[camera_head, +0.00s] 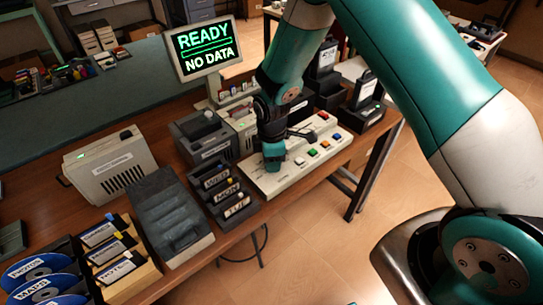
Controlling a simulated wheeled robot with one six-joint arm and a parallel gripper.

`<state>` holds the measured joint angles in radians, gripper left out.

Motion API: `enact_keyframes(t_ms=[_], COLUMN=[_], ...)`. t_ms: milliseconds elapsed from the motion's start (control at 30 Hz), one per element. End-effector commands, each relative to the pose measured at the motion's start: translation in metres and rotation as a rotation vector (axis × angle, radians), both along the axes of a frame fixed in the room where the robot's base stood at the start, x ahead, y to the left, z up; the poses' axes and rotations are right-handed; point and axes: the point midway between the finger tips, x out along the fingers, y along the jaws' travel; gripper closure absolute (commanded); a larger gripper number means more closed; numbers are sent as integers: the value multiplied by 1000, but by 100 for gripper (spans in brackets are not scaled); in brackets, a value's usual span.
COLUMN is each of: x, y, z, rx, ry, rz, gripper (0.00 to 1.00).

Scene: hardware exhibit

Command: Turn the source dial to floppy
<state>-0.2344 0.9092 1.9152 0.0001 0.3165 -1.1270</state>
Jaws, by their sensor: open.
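A cream control panel (292,174) lies near the front edge of the wooden table.
A black slotted holder labelled WED, MON, TUE (222,196) stands just left of the panel. Black upright devices (366,97) stand to the right.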

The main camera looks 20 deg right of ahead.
Motion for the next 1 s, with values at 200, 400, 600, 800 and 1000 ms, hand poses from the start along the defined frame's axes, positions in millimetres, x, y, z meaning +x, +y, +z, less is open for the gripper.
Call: enact_keyframes(t_ms=[200, 400, 600, 800, 1000], x=[1, 1, 1, 1, 0], y=[0, 0, 0, 0, 0], z=[19, 66, 118, 156, 172], rx=[1, 1, 2, 1, 1], ry=[-4, -7, -6, -4, -1], rz=[0, 0, 0, 0, 0], gripper=[58, 58, 58, 58, 58])
